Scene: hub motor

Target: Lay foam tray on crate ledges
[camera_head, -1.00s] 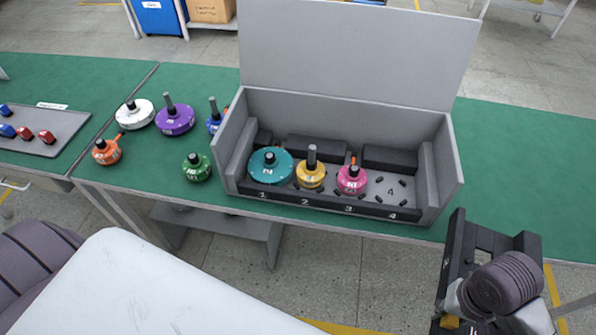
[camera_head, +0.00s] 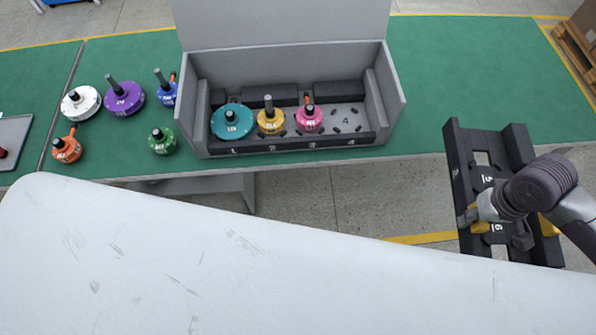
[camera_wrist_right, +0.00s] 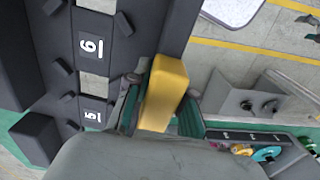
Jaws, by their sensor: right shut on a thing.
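The black foam tray (camera_head: 455,165) is a frame with numbered slots, 5 and 6 readable, held in the air right of the crate, clear of the table's front edge. My right gripper (camera_head: 474,218) is shut on the tray's yellow grip block, which shows between the fingers in the right wrist view (camera_wrist_right: 165,92). The grey crate (camera_head: 290,62) stands on the green table with its lid up. Its left ledge (camera_head: 203,112) and right ledge (camera_head: 375,100) run along the end walls. My left gripper is out of view.
A teal motor (camera_head: 231,120), a yellow motor (camera_head: 270,121) and a pink motor (camera_head: 309,117) stand in crate slots 1 to 3; slot 4 is empty. Several motors, including a purple one (camera_head: 124,98), stand left of the crate. Green table (camera_head: 480,70) right of it is clear.

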